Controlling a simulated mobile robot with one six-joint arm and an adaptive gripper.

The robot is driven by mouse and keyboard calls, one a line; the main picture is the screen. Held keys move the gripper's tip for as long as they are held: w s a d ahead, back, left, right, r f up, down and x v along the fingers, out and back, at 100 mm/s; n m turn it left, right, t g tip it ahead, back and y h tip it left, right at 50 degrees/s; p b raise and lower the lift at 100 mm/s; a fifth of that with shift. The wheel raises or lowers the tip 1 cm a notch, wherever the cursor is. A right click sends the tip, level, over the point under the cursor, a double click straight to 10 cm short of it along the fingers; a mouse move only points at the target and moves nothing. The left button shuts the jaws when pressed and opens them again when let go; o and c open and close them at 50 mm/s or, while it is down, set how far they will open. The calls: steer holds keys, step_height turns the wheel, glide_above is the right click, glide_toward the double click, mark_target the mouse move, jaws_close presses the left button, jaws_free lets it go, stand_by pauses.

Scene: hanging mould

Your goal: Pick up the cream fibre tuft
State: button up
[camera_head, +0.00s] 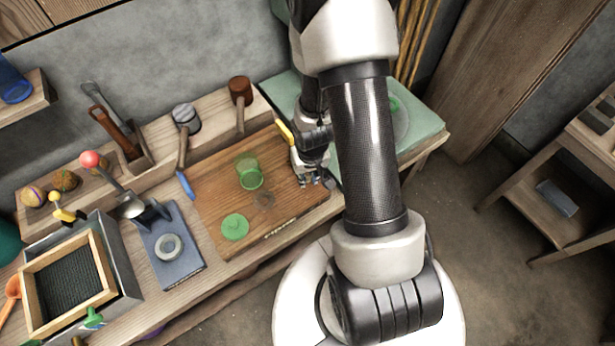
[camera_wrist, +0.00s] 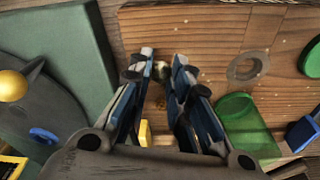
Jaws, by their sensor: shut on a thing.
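The cream fibre tuft (camera_wrist: 161,70) is a small pale bit between my fingertips in the wrist view, partly hidden by them. My gripper (camera_wrist: 162,72) has its blue-grey fingers closed on it, close over the wooden board (camera_wrist: 180,25). In the head view my gripper (camera_head: 316,182) is at the right end of the board (camera_head: 215,200); I cannot make out the tuft there.
A green transparent cup (camera_head: 250,172) and a green disc (camera_head: 235,227) are on the board, left of my gripper. A framed mould (camera_head: 70,285) stands at left. Mallets (camera_head: 240,90) stand behind.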

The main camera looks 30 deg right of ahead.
mark_target(308, 177)
step_height(308, 177, up, 16)
steer(key=p, duration=1.3)
steer(key=shift+p, duration=0.4)
